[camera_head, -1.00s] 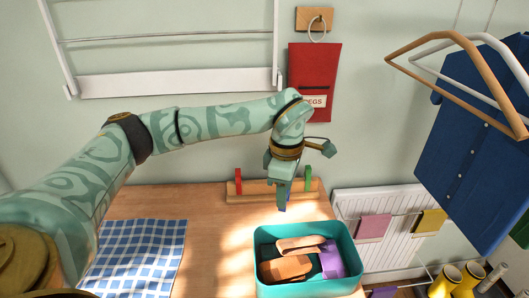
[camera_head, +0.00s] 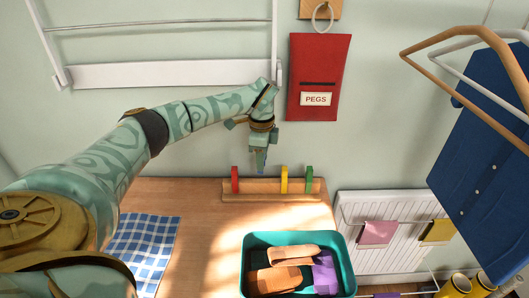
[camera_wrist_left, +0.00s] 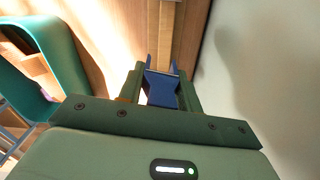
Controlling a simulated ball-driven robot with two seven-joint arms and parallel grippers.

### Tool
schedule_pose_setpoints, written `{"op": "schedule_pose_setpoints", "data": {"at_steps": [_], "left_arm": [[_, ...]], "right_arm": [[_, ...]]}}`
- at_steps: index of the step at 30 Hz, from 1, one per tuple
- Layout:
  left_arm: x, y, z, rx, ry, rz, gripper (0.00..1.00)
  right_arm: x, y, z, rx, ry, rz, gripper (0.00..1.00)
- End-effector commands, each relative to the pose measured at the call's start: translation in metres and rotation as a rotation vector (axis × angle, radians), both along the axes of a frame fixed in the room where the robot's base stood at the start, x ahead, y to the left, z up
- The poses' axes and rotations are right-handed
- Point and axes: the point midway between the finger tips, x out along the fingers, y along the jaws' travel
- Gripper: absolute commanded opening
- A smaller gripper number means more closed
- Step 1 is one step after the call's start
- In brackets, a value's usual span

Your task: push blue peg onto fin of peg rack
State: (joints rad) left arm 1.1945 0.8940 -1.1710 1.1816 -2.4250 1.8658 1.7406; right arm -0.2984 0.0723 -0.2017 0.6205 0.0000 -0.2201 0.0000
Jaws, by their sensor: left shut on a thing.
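My left gripper (camera_head: 261,160) is shut on the blue peg (camera_head: 262,168), which points down. In the head view it shows above the wooden peg rack (camera_head: 260,189), between the red peg (camera_head: 235,180) and the yellow peg (camera_head: 284,180); a green peg (camera_head: 309,180) stands at the right end. In the left wrist view the blue peg (camera_wrist_left: 161,88) sits between the fingers, its two prongs toward the wooden rack strip (camera_wrist_left: 166,35). I cannot tell whether the peg touches the rack; the fin under it is not clear. My right gripper is out of view.
A teal bin (camera_head: 349,270) with purple and tan items stands in front of the rack on the wooden table (camera_head: 200,215). A blue checked cloth (camera_head: 145,245) lies at the left. A red pegs bag (camera_head: 318,75) hangs on the wall behind.

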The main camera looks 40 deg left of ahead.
Motion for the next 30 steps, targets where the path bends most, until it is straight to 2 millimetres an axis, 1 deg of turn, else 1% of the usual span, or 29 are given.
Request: {"op": "schedule_pose_setpoints", "data": {"at_steps": [1, 3, 6, 17, 22, 30], "left_arm": [[0.000, 0.004, -0.002, 0.000, 0.001, 0.059, 0.13], [-0.001, 0.007, -0.003, 0.001, 0.000, 0.122, 0.13], [-0.001, 0.010, -0.004, 0.000, 0.000, 0.168, 0.13], [-0.001, 0.010, -0.004, 0.000, 0.000, 0.179, 0.13], [-0.001, 0.010, -0.001, 0.001, -0.002, 0.180, 0.13], [-0.001, 0.010, -0.030, 0.001, -0.001, 0.178, 0.13]], "right_arm": [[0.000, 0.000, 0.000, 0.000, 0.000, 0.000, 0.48], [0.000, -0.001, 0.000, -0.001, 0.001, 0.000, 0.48], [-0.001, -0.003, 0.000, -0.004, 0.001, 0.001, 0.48], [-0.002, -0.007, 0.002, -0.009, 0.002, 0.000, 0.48], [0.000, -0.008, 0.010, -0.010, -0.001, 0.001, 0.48], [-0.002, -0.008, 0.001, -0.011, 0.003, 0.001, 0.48]]}}
